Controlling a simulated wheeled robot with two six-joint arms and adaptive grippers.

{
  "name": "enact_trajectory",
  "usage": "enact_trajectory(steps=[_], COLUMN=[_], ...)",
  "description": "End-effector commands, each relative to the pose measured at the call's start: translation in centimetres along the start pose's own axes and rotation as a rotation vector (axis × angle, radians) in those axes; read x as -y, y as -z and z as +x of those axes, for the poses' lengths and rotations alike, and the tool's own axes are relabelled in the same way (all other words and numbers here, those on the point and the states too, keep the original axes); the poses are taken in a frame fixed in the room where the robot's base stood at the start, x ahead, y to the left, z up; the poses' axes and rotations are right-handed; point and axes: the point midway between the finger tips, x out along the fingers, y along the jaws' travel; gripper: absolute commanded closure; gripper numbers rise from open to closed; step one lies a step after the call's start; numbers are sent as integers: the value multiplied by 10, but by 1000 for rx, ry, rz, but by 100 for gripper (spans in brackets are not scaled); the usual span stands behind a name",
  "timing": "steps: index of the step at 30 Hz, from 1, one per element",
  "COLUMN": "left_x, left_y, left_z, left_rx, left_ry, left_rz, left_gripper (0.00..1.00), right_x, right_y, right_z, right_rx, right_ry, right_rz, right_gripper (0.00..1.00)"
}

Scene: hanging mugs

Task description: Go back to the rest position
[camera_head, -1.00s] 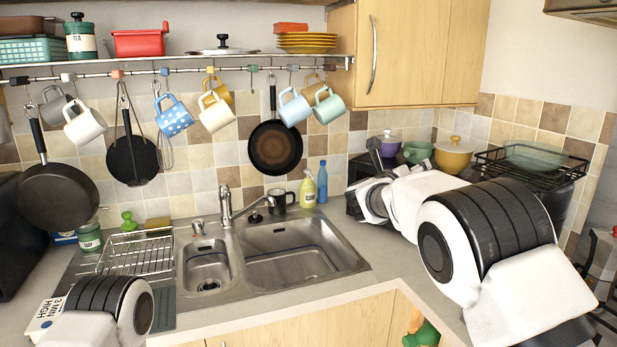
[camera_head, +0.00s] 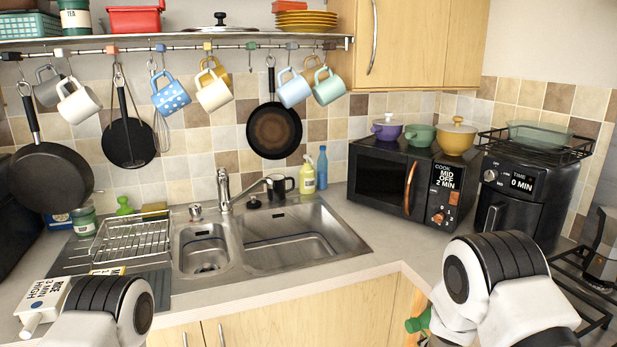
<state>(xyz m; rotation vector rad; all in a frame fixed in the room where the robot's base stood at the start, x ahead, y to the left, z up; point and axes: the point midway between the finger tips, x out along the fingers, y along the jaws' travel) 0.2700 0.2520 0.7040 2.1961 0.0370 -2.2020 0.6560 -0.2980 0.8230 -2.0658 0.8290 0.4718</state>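My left arm shows at the bottom left, in front of the counter beside the drying rack. My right arm shows at the bottom right, low in front of the counter. Both grippers are out of the picture. Several mugs hang from the rail under the shelf: a cream mug (camera_head: 78,101), a blue mug with white dots (camera_head: 170,94), another cream mug (camera_head: 212,91), a light blue mug (camera_head: 292,88) and a pale green mug (camera_head: 328,86). A grey mug (camera_head: 49,88) and a yellow mug (camera_head: 216,66) hang partly behind others. A black mug (camera_head: 278,186) stands behind the sink.
The steel sink (camera_head: 290,240) and drying rack (camera_head: 130,243) fill the counter's middle. A black microwave (camera_head: 380,178) carries colored pots. An air fryer (camera_head: 530,200) stands right of it. Dark pans (camera_head: 273,131) hang from the rail. A white box (camera_head: 44,298) lies at the left.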

Motion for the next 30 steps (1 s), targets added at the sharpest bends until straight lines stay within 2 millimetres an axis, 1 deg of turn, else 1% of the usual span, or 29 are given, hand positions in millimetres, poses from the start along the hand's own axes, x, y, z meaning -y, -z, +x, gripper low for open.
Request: enact_trajectory(steps=[1,2,3,4,5,6,8,9,11,12,13,15,18,20,30], left_x=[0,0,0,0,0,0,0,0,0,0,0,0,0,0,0], left_y=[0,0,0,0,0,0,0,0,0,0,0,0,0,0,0], left_z=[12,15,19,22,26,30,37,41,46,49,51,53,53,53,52], left_rx=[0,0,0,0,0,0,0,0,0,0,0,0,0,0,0], left_ry=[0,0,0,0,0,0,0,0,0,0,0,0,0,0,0], left_rz=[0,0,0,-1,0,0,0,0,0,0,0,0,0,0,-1], left_gripper=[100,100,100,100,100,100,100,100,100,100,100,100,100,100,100], right_x=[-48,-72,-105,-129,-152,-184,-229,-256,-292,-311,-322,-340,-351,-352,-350], right_y=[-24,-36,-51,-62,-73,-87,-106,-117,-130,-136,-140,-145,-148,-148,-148], right_z=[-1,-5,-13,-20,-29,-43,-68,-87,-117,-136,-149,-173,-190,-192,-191], right_rx=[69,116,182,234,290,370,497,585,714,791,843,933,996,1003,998], right_ry=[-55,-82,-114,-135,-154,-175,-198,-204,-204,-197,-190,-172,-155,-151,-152], right_rz=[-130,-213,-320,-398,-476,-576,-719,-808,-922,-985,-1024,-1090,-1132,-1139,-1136], right_gripper=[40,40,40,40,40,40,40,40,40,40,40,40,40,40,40])
